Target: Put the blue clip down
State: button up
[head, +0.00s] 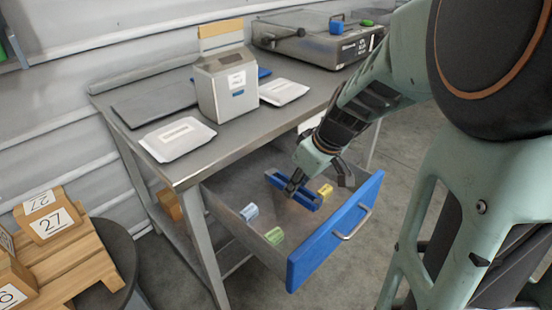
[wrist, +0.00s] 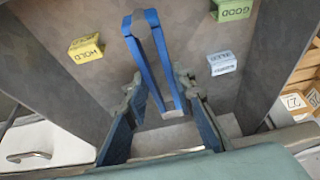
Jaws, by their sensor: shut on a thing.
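The blue clip (head: 308,200) is a long narrow blue piece with two arms, inside the open drawer (head: 308,264). In the wrist view the clip (wrist: 148,72) reaches from between my fingers toward the top of the picture. My gripper (head: 308,174) is inside the drawer from above. In the wrist view my gripper (wrist: 160,112) has one finger on each side of the clip and is shut on it. The clip is low over the drawer floor; I cannot tell whether it touches. Its near end is partly hidden by the fingers.
Around the clip in the drawer are a yellow HOLD block (wrist: 86,48), a green GOOD block (wrist: 232,10) and a white-and-blue block (wrist: 221,63). Bare floor lies between them. The bench top (head: 240,115) holds a grey box (head: 222,88) and white packets.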

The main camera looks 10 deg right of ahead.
aim_at(291, 207)
jog(key=shift+f+b, duration=0.9)
jog(key=shift+f, duration=1.85)
jog(key=shift+f, duration=0.15)
jog(key=o, duration=1.1)
jog(key=shift+r, duration=0.25)
jog(key=p+v, duration=0.3)
jog(key=v, duration=0.9)
jog(key=shift+p, duration=0.4)
